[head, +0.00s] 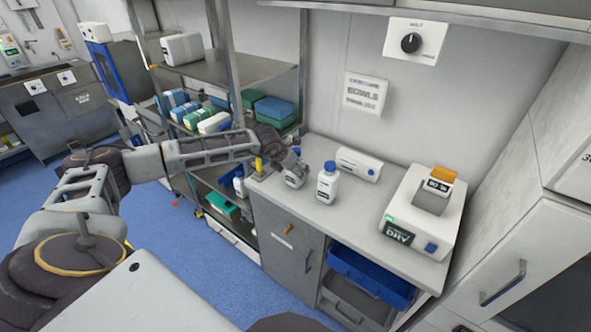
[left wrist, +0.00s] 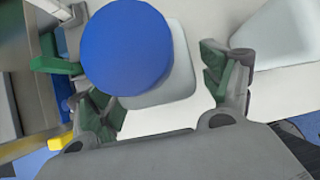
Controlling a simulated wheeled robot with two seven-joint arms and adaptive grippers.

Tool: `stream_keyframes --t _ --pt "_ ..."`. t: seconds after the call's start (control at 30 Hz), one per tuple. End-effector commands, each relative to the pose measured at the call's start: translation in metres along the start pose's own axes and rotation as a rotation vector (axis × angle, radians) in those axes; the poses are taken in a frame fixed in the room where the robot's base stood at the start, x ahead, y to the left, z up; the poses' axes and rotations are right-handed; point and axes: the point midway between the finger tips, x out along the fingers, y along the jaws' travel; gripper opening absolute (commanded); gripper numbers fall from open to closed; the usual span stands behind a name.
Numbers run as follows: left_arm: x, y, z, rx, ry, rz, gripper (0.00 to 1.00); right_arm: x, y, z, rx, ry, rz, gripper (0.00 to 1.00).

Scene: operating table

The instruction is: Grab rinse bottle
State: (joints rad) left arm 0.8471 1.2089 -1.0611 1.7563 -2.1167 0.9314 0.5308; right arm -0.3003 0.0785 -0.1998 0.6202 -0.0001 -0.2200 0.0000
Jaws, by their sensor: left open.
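In the left wrist view, a large round blue cap (left wrist: 127,47) on a white bottle body (left wrist: 172,88) shows between and beyond the green-padded fingers of my open left gripper (left wrist: 162,92). The fingers do not appear closed on it. The labels are too small to read. My right gripper is not in view.
A white box (head: 358,165) lies behind the bottles by the wall. A white machine with a screen (head: 420,215) stands at the counter's right end. Metal shelves (head: 222,68) with boxes are at the left. An open blue drawer (head: 370,275) juts out below.

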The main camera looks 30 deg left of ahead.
Motion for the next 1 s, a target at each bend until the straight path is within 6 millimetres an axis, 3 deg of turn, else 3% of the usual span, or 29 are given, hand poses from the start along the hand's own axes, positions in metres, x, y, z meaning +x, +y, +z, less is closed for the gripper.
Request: stream_keyframes --t 0.57,1.0 --pt "0.0050 0.0003 0.0000 0.000 -0.001 0.001 0.81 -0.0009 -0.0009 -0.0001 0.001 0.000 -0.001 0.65" --pt "0.0050 0.0003 -0.0001 0.000 0.000 0.001 0.26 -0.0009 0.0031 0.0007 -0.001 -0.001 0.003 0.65"
